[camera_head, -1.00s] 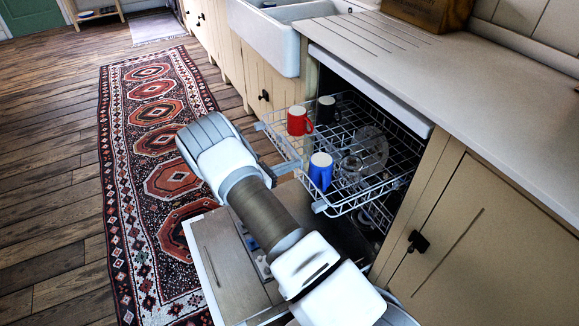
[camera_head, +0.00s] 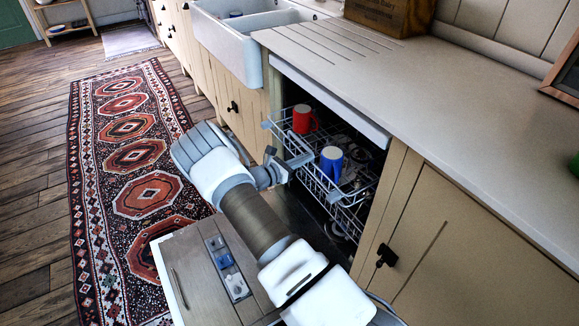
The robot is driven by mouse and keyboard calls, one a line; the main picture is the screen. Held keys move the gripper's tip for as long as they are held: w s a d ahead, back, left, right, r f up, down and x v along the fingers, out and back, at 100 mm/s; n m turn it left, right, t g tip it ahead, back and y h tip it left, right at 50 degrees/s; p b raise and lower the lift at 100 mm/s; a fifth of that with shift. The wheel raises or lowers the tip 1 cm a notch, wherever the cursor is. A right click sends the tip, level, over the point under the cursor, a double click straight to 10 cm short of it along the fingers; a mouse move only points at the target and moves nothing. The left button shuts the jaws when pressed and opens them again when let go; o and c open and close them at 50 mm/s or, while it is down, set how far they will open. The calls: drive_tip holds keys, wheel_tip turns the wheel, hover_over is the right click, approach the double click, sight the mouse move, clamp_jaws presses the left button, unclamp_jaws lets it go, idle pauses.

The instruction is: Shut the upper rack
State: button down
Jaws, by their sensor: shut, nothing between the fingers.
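The upper rack (camera_head: 325,187) is a white wire basket sticking partly out of the dishwasher under the counter. A red mug (camera_head: 303,120) and a blue mug (camera_head: 331,163) stand in its front part. The rear of the rack is hidden under the worktop. My arm comes up from the lower right, above the open door.
The dishwasher door (camera_head: 205,275) hangs open and low, with a detergent panel (camera_head: 227,268) on its inner face. The worktop (camera_head: 430,110) lies above the rack. A cupboard (camera_head: 470,250) stands to the right. A patterned rug (camera_head: 125,180) covers open floor at left.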

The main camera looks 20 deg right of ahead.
drive_tip(key=x, duration=0.5)
drive_tip(key=s+r+b+x, duration=0.1)
drive_tip(key=x, duration=0.4)
drive_tip(key=s+d+r+b+x, duration=0.1)
drive_tip(key=x, duration=0.4)
drive_tip(key=shift+a, duration=0.15)
drive_tip(key=shift+d+r, duration=0.15)
drive_tip(key=shift+d, duration=0.15)
drive_tip(key=shift+d+r, duration=0.1)
drive_tip(key=shift+r, duration=0.05)
drive_tip(key=shift+s+a, duration=0.1)
drive_tip(key=shift+a, duration=0.5)
drive_tip(key=p+v, duration=0.3)
drive_tip(key=v, duration=1)
drive_tip(key=shift+a, duration=0.3)
